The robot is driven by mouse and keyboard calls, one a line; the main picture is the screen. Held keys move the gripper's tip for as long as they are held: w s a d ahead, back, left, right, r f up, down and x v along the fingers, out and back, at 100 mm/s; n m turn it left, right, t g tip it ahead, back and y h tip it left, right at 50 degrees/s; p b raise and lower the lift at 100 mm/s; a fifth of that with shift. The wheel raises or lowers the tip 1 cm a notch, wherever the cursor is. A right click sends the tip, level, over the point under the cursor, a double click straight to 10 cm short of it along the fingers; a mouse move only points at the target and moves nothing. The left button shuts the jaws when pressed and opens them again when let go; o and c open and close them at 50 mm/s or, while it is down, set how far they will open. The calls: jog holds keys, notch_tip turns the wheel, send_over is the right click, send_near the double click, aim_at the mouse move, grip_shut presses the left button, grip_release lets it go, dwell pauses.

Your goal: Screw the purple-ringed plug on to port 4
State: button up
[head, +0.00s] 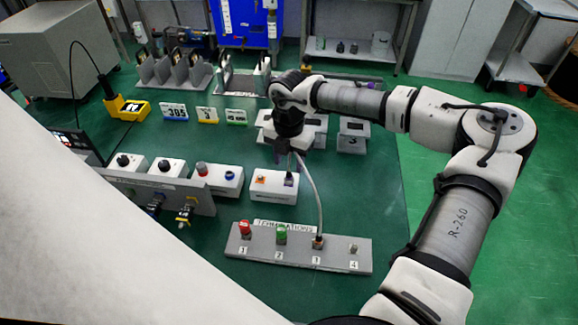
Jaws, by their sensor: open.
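A grey terminal block (242,253) lies at the front of the green bench, with numbered positions. Port 4 (353,249) is at its right end, a small bare stub with nothing on it. A small purple part (289,179), perhaps the purple ring of the plug, shows on a white box (275,193) behind the block; it is too small to be sure. My gripper (290,153) points down above that box and is open. A grey cable (314,195) rises from port 3 (318,241) towards my gripper. Whether my fingers touch anything is hidden.
Red (244,231) and green (281,235) caps stand on ports 1 and 2. White control boxes (215,180) and an upright grey panel (160,192) stand to the left. Numbered signs and racks stand behind. A pale surface covers the lower left of the view.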

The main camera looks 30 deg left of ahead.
aim_at(289, 171)
jog(key=shift+f+p, duration=0.6)
jog(key=shift+f, duration=1.95)
grip_shut()
